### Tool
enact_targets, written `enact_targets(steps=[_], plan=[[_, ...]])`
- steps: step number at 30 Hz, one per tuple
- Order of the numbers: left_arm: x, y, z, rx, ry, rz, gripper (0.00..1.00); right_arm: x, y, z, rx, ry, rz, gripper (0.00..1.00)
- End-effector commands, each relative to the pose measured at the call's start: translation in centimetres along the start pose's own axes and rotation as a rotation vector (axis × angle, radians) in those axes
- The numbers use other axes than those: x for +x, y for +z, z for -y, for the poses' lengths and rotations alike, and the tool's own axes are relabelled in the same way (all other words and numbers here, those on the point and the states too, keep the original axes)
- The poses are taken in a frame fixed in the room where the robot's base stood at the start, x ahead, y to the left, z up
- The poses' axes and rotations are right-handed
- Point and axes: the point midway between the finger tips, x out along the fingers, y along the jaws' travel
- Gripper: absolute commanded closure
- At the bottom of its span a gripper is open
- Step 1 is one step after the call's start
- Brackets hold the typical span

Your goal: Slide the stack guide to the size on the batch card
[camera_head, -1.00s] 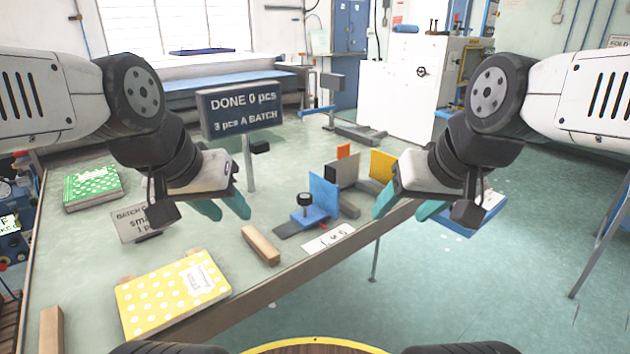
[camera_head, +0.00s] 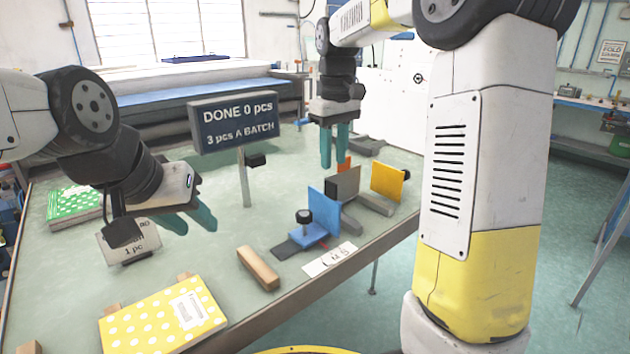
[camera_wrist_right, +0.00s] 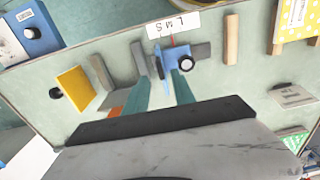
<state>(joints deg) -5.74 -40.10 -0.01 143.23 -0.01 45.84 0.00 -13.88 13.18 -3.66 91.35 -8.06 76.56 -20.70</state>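The stack guide (camera_head: 322,210) is an upright blue plate on a blue base with a black knob (camera_head: 303,216), sitting on a dark rail. A white size strip (camera_head: 330,259) with L, M and S lies in front; a red pointer faces it, but its exact letter is unclear. The guide also shows in the right wrist view (camera_wrist_right: 174,58). My right gripper (camera_head: 334,150) points down, open and empty, above and behind the guide. My left gripper (camera_head: 190,222) is open and empty.
A grey block (camera_head: 344,184), a yellow plate (camera_head: 387,181) and an orange piece (camera_head: 344,163) stand close behind the guide. A wooden bar (camera_head: 258,268) and a yellow dotted book (camera_head: 165,315) lie in front. A sign (camera_head: 232,122) on a post reads "DONE 0 pcs".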

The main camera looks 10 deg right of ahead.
Motion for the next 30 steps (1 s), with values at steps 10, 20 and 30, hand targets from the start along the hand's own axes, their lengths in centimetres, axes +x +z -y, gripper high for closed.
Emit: enact_targets(steps=[10, 20, 30], plan=[[0.0, 0.0, 0.0, 0.000, 0.000, 0.000, 0.64, 3.6, -0.4, -0.2, -0.012, -0.001, 0.019, 0.69], [0.0, 0.0, 0.0, 0.000, 0.000, 0.000, 0.64, 7.7, -0.4, -0.2, -0.011, 0.000, 0.015, 0.69], [0.0, 0.0, 0.0, 0.000, 0.000, 0.000, 0.64, 8.1, -0.4, -0.2, -0.011, 0.001, 0.014, 0.73]])
